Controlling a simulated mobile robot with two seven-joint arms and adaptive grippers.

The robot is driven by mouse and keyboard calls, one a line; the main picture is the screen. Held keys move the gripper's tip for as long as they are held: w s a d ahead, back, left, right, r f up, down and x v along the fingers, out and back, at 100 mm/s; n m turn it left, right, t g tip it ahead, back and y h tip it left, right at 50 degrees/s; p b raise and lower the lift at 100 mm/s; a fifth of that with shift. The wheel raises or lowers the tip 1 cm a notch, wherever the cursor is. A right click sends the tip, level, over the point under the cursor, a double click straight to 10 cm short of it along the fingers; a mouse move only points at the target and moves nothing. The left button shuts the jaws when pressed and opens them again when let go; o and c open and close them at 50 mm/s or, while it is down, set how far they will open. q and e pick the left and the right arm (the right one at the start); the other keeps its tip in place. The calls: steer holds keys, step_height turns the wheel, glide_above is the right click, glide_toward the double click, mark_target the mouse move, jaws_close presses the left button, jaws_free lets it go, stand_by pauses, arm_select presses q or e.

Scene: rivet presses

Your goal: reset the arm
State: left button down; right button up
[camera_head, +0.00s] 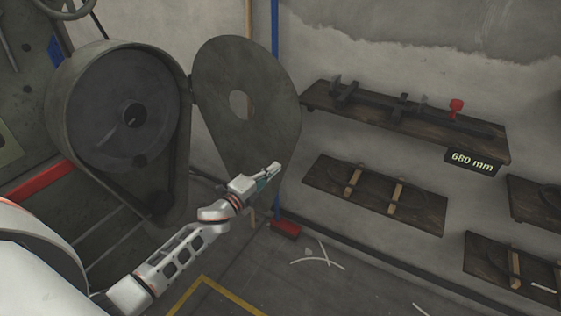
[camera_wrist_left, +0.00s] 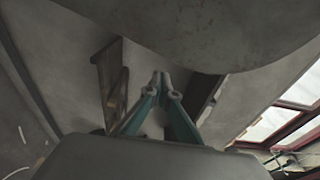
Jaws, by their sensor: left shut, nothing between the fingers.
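My left arm comes in from the lower left in the head view. Its gripper (camera_head: 270,172) is shut and empty, in front of the lower part of a round metal cover (camera_head: 250,75) with a hole in it. The cover hangs swung open beside the press housing (camera_head: 60,110), and the large dark wheel (camera_head: 120,110) inside is exposed. In the left wrist view the teal fingers (camera_wrist_left: 162,80) meet at their tips, with the cover's edge (camera_wrist_left: 220,45) above them. I cannot tell whether the gripper touches the cover. My right gripper is not in view.
Wooden wall shelves (camera_head: 375,195) are on the right, one holding a long dark tool (camera_head: 400,108) above a "680 mm" sign (camera_head: 472,162). A blue pole with a red broom head (camera_head: 285,228) stands by the wall. The floor has a yellow line (camera_head: 205,280) and white scraps (camera_head: 320,262).

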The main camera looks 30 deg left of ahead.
arm_select(q)
steer(key=s+d+f+n+g+p, duration=0.1)
steer(key=s+d+f+n, duration=0.3)
steer(key=s, duration=0.8)
steer(key=s+d+f+n+g+p, duration=0.1)
steer(key=s+d+f+n+g, duration=0.2)
steer(key=s, duration=0.8)
steer(key=s+d+f+n+g+y+p, duration=0.1)
steer(key=s+d+f+n+g+p, duration=0.1)
steer(key=s+d+f+n, duration=0.4)
steer(key=s+f+n+g, duration=0.1)
steer(key=s+n, duration=0.2)
steer(key=s, duration=0.3)
steer(key=shift+s+f, duration=0.15)
steer(key=shift+s, duration=0.2)
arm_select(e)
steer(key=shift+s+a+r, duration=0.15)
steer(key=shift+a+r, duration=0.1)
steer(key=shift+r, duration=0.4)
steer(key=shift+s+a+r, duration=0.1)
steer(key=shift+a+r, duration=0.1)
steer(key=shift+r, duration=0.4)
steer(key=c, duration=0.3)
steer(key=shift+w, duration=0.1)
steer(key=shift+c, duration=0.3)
